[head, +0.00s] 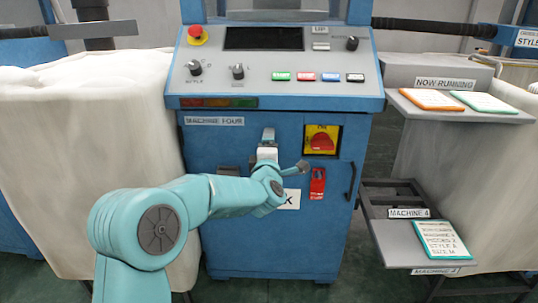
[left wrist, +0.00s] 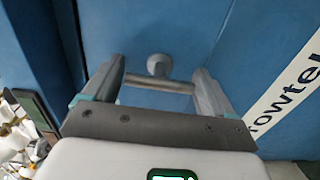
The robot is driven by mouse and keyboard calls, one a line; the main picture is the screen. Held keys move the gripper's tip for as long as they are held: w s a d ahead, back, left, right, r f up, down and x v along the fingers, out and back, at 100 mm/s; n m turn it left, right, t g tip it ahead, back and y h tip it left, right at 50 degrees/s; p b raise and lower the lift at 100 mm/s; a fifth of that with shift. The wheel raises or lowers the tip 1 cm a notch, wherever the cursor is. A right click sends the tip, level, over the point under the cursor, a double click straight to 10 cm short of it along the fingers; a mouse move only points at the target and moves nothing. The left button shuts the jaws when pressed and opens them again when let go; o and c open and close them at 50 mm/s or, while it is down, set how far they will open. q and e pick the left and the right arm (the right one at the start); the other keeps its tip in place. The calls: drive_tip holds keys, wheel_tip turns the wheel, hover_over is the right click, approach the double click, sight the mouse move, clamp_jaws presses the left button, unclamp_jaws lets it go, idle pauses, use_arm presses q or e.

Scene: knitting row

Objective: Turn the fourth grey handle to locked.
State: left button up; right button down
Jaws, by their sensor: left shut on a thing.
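The grey handle (left wrist: 158,66) shows in the left wrist view as a round boss with a short crossbar on a blue panel. My left gripper (left wrist: 161,87) has a finger at each end of the crossbar and is shut on it. In the head view my left gripper (head: 268,136) is at the front of the blue cabinet labelled MACHINE FOUR (head: 214,121). There the handle is hidden or too small to make out, and I cannot tell its locked mark. My right gripper is not in view.
A red and yellow rotary switch (head: 321,140), a red tag-like part (head: 317,183) and a black pull (head: 351,182) are right of my gripper. The control panel (head: 275,90) juts out above. A white fabric-covered bin (head: 85,150) stands left, and shelves with cards (head: 441,240) stand right.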

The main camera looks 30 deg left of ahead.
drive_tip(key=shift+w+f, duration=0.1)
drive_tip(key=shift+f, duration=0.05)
use_arm(q)
drive_tip(key=o, duration=0.8)
drive_tip(key=shift+o, duration=0.2)
drive_tip(key=p+v, duration=0.2)
drive_tip(key=v, duration=1.4)
drive_tip(key=shift+s, duration=0.25)
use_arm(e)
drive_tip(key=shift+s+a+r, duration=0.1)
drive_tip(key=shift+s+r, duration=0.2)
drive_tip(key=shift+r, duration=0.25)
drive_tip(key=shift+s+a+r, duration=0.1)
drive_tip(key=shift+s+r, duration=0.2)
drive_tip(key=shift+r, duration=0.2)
use_arm(q)
drive_tip(key=shift+r, duration=0.1)
